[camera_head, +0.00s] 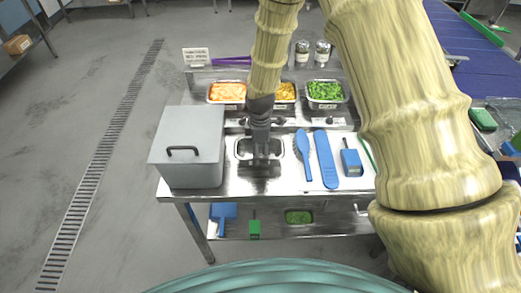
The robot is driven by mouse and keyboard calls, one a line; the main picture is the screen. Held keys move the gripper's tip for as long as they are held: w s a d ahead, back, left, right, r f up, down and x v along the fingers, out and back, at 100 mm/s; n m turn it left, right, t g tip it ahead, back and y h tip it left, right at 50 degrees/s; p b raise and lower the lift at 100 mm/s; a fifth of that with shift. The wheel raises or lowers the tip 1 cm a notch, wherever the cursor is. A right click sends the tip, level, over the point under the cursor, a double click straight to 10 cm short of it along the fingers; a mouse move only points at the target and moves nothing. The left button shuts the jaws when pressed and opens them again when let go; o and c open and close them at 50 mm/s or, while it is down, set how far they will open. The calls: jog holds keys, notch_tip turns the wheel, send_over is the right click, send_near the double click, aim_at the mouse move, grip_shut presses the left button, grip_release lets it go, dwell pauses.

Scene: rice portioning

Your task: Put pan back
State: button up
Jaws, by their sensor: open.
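A rectangular metal pan or well (241,149) sits in the steel table top, mostly hidden behind my gripper; I cannot tell whether it is a loose pan. My gripper (260,170) points down over its near part and is open, with nothing visible between the fingers. I cannot tell whether it touches the rim. Behind it, pans of orange food (226,92), yellow food (286,92) and green food (325,91) sit in a raised row. My arm partly covers the row. Another pan with green contents (298,216) sits on the lower shelf.
A grey lidded box (188,146) stands close left of my gripper. A blue brush (303,152), a blue flat tool (326,158) and a blue scoop-like tool (351,160) lie to the right. Two shakers (312,53) and a sign (196,57) stand behind.

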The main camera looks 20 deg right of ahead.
notch_tip(320, 180, up, 12)
jog(key=b, duration=0.4)
dwell(0.4)
jog(key=shift+f, duration=0.1)
